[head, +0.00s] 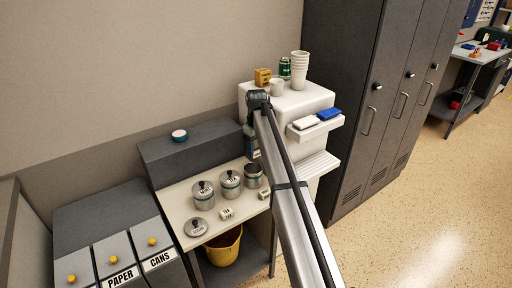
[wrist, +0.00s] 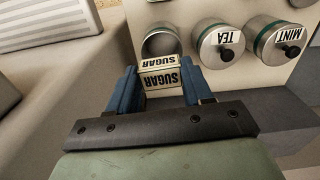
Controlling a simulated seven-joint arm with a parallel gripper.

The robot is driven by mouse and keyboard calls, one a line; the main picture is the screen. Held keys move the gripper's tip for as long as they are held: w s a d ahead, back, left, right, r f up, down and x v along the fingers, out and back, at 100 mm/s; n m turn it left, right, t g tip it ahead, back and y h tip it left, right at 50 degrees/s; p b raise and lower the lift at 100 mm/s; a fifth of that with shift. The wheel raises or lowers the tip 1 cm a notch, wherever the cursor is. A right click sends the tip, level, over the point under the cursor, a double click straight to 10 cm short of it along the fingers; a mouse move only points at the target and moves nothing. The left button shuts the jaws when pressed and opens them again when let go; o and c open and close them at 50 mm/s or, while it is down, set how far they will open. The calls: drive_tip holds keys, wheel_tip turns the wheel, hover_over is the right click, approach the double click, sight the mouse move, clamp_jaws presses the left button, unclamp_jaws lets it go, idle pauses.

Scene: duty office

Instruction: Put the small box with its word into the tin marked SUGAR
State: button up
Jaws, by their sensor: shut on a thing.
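My gripper (head: 252,150) is shut on the small box (wrist: 162,79), held between its blue fingers in the wrist view. SUGAR shows on the box, upside down in the picture. An open, lidless tin (wrist: 159,42) lies just beyond the box in the wrist view; the box partly covers its near side, so I cannot make out its own label for certain. In the head view this tin (head: 253,179) stands at the right end of the row, below my gripper. A loose lid (head: 196,228) with a knob and label lies at the counter's front left.
The closed TEA tin (head: 231,186) and closed MINT tin (head: 204,198) stand left of the open tin. Small boxes (head: 227,214) and (head: 264,194) stand on the counter (head: 176,208). A white machine (head: 313,97) with cups rises behind right; a yellow bucket (head: 222,250) sits below.

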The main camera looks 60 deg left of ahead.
sight(257, 150)
drive_tip(key=shift+f, duration=2.05)
drive_tip(key=o, duration=1.1)
drive_tip(key=shift+r, duration=0.1)
wheel_tip(257, 150, up, 14)
